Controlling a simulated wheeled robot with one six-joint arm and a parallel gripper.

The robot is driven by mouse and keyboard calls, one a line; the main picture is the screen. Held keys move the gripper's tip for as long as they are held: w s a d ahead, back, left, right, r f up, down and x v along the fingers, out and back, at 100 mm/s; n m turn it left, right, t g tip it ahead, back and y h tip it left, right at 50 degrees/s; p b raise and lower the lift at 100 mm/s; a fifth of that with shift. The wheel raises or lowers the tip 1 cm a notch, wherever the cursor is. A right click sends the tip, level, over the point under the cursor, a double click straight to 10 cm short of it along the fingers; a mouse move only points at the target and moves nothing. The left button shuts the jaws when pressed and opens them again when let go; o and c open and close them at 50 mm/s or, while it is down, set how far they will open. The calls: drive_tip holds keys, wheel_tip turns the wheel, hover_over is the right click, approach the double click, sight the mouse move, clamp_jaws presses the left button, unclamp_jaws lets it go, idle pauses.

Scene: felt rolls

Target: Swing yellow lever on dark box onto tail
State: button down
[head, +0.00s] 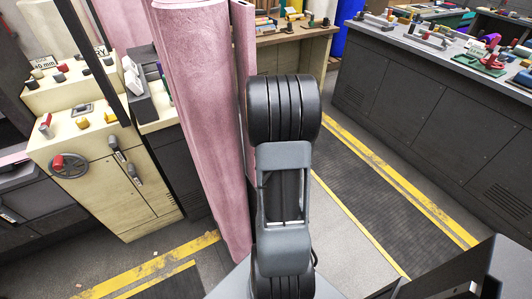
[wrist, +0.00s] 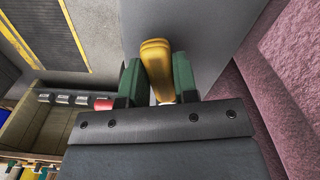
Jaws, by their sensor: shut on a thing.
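The yellow lever (wrist: 156,62) shows in the wrist view, its rounded end pointing up in the picture. My gripper (wrist: 157,78) has its two green fingers on either side of the lever and is shut on it. A plain grey surface (wrist: 208,28) lies behind the lever; I cannot tell whether it is the dark box's face. No tail mark can be made out. In the head view my arm hides the gripper and the lever.
Tall pink felt rolls (head: 205,120) stand just left of my arm; pink felt (wrist: 285,70) also shows at the right of the wrist view. Dark cabinets (head: 430,95) line the right, beyond a clear, yellow-striped floor (head: 375,165).

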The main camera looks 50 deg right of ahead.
idle(0.5)
drive_tip(key=c, duration=0.9)
unclamp_jaws()
wheel_tip(320, 180, up, 14)
drive_tip(key=shift+f+p, duration=0.1)
drive_tip(key=shift+p, duration=0.5)
drive_tip(key=shift+a, duration=0.1)
